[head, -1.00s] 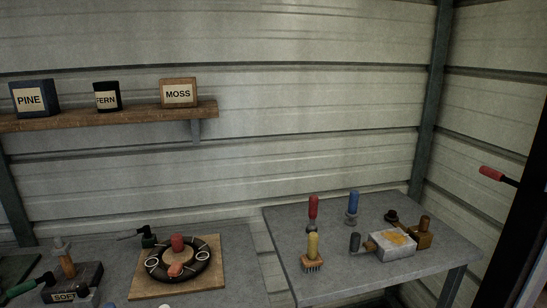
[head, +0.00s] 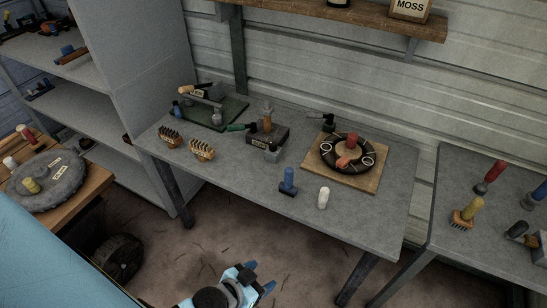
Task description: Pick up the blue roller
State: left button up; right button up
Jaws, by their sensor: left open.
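Several blue things show in the head view, and I cannot tell for certain which is the blue roller. A blue upright-handled piece (head: 288,179) with a dark base stands near the front edge of the middle table. Another blue-handled tool (head: 537,195) is at the right edge, partly cut off, on the right table. A small blue piece (head: 177,109) is at the left of the middle table. My left gripper (head: 262,278) is open and empty, low in front of the middle table, apart from these things. My right gripper is not in view.
The middle table (head: 375,212) also holds a white piece (head: 323,197), two brushes (head: 201,149) and a wooden board (head: 372,178) with a black ring (head: 362,166). A round grey disc (head: 62,186) lies on a wooden stand at left. Grey shelves stand behind it.

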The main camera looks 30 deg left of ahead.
aim_at(286, 187)
jog(key=u, duration=0.8)
